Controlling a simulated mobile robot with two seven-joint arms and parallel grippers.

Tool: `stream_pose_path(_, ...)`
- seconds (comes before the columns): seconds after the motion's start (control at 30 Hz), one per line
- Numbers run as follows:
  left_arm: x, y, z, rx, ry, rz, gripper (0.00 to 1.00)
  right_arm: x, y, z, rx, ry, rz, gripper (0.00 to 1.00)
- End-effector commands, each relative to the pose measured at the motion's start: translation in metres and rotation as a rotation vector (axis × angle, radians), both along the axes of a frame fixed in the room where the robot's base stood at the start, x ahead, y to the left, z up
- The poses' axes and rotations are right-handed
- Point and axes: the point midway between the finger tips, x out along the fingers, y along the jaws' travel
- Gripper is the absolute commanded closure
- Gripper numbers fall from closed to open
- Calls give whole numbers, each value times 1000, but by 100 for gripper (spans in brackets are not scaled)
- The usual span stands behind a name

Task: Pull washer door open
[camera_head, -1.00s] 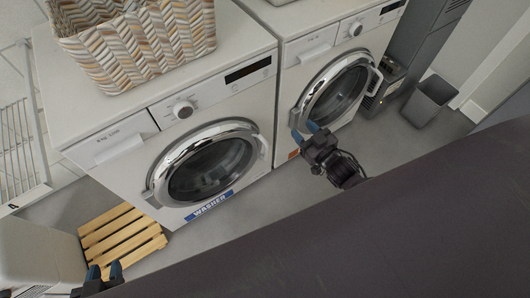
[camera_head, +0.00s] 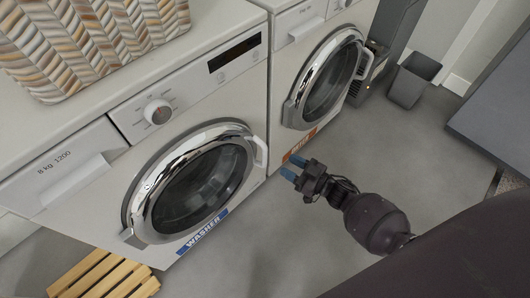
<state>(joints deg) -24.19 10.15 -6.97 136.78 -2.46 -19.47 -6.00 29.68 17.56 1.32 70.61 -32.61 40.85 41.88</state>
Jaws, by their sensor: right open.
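The washer (camera_head: 95,215) stands at the left, with a blue WASHER label (camera_head: 203,231) below its round door. The washer door (camera_head: 137,205) has a chrome ring and dark glass and looks shut. Its pale handle (camera_head: 261,152) is on the ring's right side. My right gripper (camera_head: 289,167) is open and empty, with blue fingertips pointing left. It is to the right of the washer handle, apart from it in the picture, in front of the second machine's lower edge. My left gripper is out of view.
A second machine (camera_head: 283,62) with a similar round door and an orange label stands right of the washer. A patterned basket (camera_head: 95,45) sits on the washer. A wooden slatted rack (camera_head: 105,277) lies at lower left. A grey bin (camera_head: 413,80) is at the back right. Floor is clear in front.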

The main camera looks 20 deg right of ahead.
Motion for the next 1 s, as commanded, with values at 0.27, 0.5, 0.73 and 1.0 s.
stream_pose_path(0.27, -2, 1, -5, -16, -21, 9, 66, 39, 25, -3, 2, 3, -1, 55)
stream_pose_path(0.5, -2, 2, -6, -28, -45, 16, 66, 67, 42, -3, 1, 4, -1, 55)
stream_pose_path(0.73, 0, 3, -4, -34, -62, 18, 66, 78, 48, -1, 1, 3, -2, 55)
stream_pose_path(1.0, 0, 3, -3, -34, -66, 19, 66, 79, 49, 0, 0, 1, -1, 55)
